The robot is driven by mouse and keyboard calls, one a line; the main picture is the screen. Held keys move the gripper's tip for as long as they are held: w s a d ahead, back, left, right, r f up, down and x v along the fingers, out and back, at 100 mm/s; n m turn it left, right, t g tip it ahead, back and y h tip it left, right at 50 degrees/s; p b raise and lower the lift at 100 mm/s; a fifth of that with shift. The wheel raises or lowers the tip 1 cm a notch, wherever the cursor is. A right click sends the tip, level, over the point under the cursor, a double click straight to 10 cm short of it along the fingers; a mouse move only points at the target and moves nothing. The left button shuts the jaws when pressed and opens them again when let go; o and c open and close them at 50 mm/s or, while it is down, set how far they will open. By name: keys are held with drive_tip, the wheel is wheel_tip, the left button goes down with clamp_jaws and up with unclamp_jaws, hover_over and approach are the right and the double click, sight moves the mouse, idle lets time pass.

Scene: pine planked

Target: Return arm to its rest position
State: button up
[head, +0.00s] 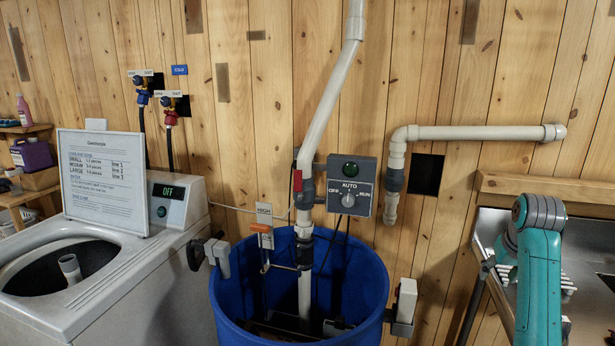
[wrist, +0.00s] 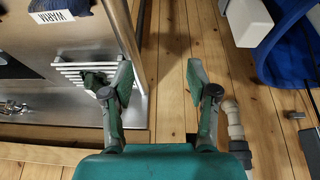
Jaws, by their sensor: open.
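My arm, teal with grey joints, stands at the right of the head view, in front of the metal counter.
A blue barrel (head: 228,310) with pipes stands mid-view, below a control box (head: 349,185) on the plank wall. A washer (head: 140,285) reading OFF is at left. The metal counter has a white slatted rack (wrist: 85,68). A white pipe (head: 480,133) runs along the wall.

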drive_tip(key=s+a+f+t, duration=0.1)
drive_tip(key=s+a+f, duration=0.15)
drive_tip(key=f, duration=0.55)
drive_tip(key=s+a+f+t, duration=0.1)
drive_tip(key=a+f, duration=0.2)
drive_tip(key=f, duration=0.4)
drive_tip(key=s+a+f, duration=0.2)
drive_tip(key=a+f, duration=0.1)
drive_tip(key=f, duration=0.5)
drive_tip(key=s+a+f+n+t, duration=0.1)
drive_tip(key=s+a+f, duration=0.3)
drive_tip(key=s+f, duration=0.25)
drive_tip(key=s+a+f+t, duration=0.2)
drive_tip(key=s+a+f, duration=0.3)
drive_tip(key=s, duration=0.2)
drive_tip(key=s+a+r+n+t, duration=0.1)
drive_tip(key=s+a, duration=0.2)
drive_tip(key=s, duration=0.7)
drive_tip(key=s+a+t, duration=0.2)
drive_tip(key=s+a, duration=0.2)
drive_tip(key=s, duration=0.7)
drive_tip(key=s+a+r+n+t+y, duration=0.1)
drive_tip(key=s+a+r+t, duration=0.1)
drive_tip(key=s+r, duration=1.4)
drive_tip(key=shift+s+a+r+t+y, duration=0.15)
drive_tip(key=shift+s+a+t+y, duration=0.15)
drive_tip(key=shift+s+a, duration=0.35)
drive_tip(key=shift+s+d, duration=0.1)
